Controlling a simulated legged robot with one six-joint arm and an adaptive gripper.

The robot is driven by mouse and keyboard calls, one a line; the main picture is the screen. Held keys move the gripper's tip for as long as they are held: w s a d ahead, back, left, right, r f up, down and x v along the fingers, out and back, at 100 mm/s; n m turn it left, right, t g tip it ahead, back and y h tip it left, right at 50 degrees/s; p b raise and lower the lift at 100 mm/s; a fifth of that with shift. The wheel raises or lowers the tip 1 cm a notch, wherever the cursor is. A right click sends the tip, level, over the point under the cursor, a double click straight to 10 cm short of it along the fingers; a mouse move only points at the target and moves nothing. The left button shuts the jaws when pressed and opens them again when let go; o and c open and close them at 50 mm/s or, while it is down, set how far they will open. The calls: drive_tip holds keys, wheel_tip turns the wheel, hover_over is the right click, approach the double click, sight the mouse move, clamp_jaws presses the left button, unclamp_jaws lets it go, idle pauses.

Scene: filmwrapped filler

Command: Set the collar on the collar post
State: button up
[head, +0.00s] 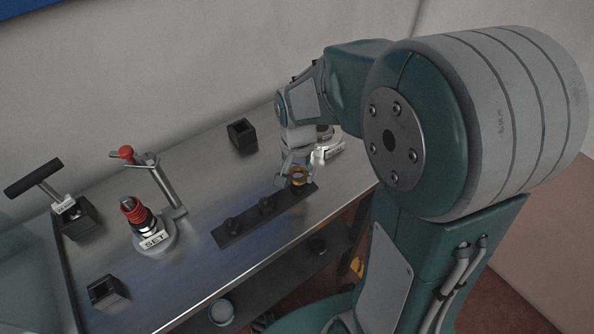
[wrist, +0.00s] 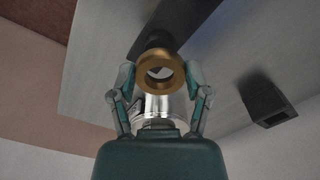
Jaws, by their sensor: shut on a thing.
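A brass ring-shaped collar (head: 298,180) is held by my gripper (head: 291,171) over the right end of a black strip (head: 240,229). In the wrist view the collar (wrist: 160,57) sits between the two fingertips of my gripper (wrist: 160,76), one on each side, its hole facing the camera. Dark pegs, such as this one (head: 266,205), stand on the strip. I cannot tell whether the collar is clear of the strip. A post with a red coil (head: 131,207) stands on a round base labelled SET (head: 153,240) at the left. No label here names the collar post.
A red-knobbed clamp arm (head: 149,172) stands behind the SET base. A black T-handle (head: 33,178) is in a block at far left. Black square holders (head: 242,134) (head: 105,291) sit on the steel table (head: 205,180). A chrome cylinder (wrist: 166,107) is close beyond my gripper.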

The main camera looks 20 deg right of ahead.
drive_tip(key=shift+f, duration=1.1)
drive_tip(key=o, duration=1.3)
drive_tip(key=shift+c, duration=0.2)
wheel_tip(320, 180, up, 12)
drive_tip(key=shift+f, duration=0.1)
drive_tip(key=s+r+n+t, duration=0.2)
drive_tip(key=s+n, duration=0.1)
drive_tip(key=s, duration=0.4)
drive_tip(key=s+r+n+t, duration=0.3)
drive_tip(key=s+n, duration=0.1)
drive_tip(key=s, duration=0.2)
drive_tip(key=shift+s+t, duration=0.3)
drive_tip(key=shift+s, duration=0.05)
